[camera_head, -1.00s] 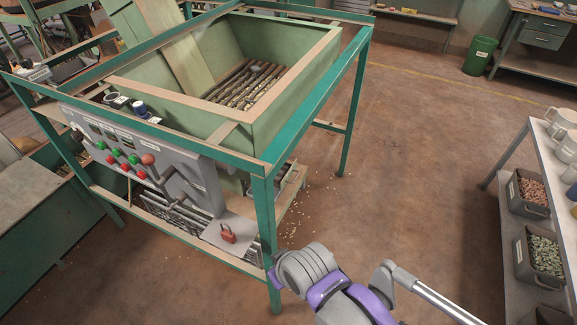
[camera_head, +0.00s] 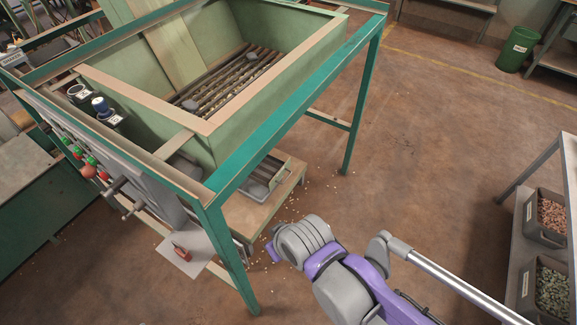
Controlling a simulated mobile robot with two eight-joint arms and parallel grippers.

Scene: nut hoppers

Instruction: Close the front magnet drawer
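A green hopper (camera_head: 255,110) stands in a teal frame, with dark rods or bars (camera_head: 225,85) across its inside. Low on the frame's right side, a grey metal drawer-like tray with bars (camera_head: 262,176) sticks out over a wooden shelf, partly hidden by the hopper and frame. I cannot tell for certain whether it is the front magnet drawer. My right arm comes in from the lower right. Its gripper (camera_head: 273,252) shows only as a purple tip beyond the grey wrist, just right of the front frame leg and apart from the tray. My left gripper is not in view.
The teal frame's front leg (camera_head: 228,265) stands between the control panel side and my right arm. A red padlock (camera_head: 181,252) sits on a metal plate. A shelf unit with nut bins (camera_head: 550,218) is at right. The floor between is open, with scattered nuts.

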